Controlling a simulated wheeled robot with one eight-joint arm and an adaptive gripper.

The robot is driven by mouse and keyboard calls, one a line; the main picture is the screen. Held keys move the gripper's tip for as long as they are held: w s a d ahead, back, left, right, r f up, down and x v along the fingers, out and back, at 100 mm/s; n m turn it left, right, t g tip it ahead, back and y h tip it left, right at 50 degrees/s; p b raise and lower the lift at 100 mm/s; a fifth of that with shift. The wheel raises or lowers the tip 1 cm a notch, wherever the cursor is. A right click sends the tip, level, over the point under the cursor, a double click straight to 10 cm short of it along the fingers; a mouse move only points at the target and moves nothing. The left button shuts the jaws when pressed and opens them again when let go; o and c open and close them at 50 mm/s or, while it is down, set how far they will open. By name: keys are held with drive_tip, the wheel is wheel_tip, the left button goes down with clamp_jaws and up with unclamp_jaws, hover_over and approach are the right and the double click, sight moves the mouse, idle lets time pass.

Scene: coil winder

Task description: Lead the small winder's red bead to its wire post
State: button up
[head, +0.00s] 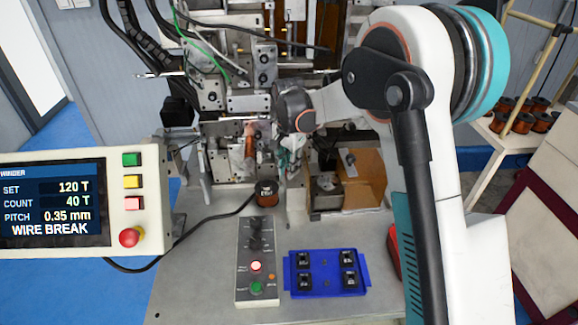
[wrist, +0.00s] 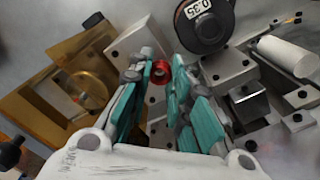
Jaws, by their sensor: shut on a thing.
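The red bead (wrist: 160,72) shows in the wrist view as a small red ring between the tips of my gripper (wrist: 161,78). The teal fingers are shut on it. In the head view my gripper (head: 289,158) is small and partly hidden at the front of the winder (head: 250,103), and I cannot make out the bead there. A spool (wrist: 204,24) labelled 0.35 is just beyond the fingertips in the wrist view. I cannot tell which part is the wire post, and no wire can be made out at the bead.
The display (head: 52,203) reads WIRE BREAK. A control box (head: 257,262) and a blue tray (head: 326,273) with several black parts are on the bench. A white cylinder (wrist: 289,56) and metal blocks are right of the fingers.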

drive_tip(key=shift+f+b, duration=0.45)
drive_tip(key=shift+f, duration=0.3)
drive_tip(key=o, duration=0.7)
drive_tip(key=shift+r, duration=0.2)
wheel_tip(320, 180, up, 12)
drive_tip(key=shift+f, duration=0.15)
